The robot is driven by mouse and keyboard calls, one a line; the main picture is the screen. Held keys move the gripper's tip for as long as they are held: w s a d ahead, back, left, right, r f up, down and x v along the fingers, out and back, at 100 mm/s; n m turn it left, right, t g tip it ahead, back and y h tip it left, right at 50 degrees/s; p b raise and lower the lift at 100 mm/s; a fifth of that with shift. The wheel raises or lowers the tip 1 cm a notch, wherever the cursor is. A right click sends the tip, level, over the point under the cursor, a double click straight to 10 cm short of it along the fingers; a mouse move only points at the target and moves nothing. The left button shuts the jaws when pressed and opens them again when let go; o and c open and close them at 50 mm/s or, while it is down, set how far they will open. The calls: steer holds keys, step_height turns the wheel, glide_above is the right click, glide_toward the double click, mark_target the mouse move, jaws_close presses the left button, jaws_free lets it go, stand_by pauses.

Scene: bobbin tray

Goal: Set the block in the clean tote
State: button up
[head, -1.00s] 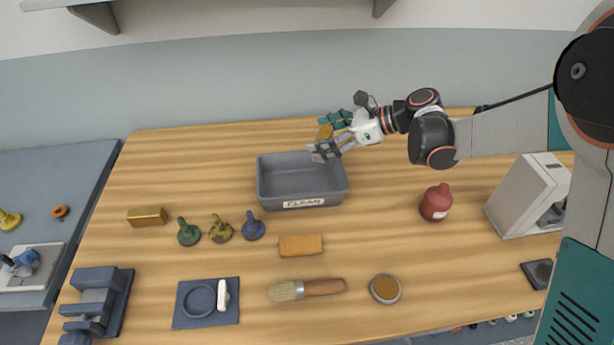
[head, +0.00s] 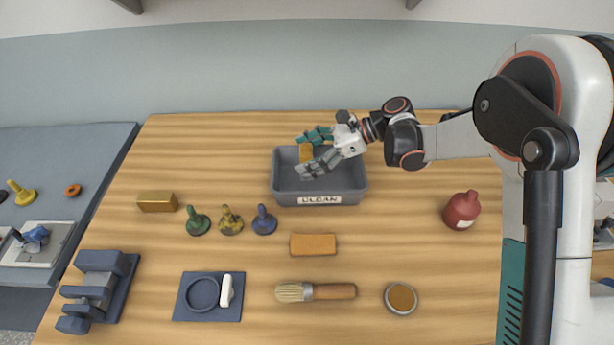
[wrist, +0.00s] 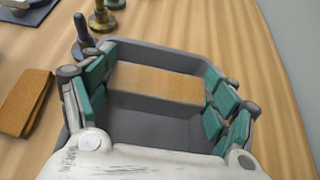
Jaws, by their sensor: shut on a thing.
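The orange-brown block (head: 306,152) is held between the fingers of my gripper (head: 309,151), over the back part of the grey tote (head: 320,200), which carries a label reading CLEAN. In the wrist view the block (wrist: 158,83) spans the gap between the teal finger pads of my gripper (wrist: 160,90), with the tote's grey walls (wrist: 165,54) around it. The tote looks otherwise empty. I cannot tell whether the block touches the tote floor.
A similar orange-brown piece (head: 313,244) lies in front of the tote. Green, yellow and blue knobbed pieces (head: 264,221) stand at its front left, and a brass bar (head: 157,201) lies farther left. A red bottle (head: 462,210) stands right; a brush (head: 315,291) lies in front.

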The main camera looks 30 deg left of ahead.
step_height(320, 180, down, 6)
steer(key=shift+f+b, duration=0.25)
steer(key=shift+b, duration=0.55)
steer(key=shift+r, duration=0.1)
steer(key=o, duration=1.1)
steer(key=shift+w+d+r, duration=0.1)
steer(key=shift+d+r, duration=0.05)
steer(key=shift+d, duration=0.05)
steer(key=p+v, duration=0.3)
steer(key=v, duration=0.8)
steer(key=shift+d, duration=0.25)
steer(key=shift+w, duration=0.1)
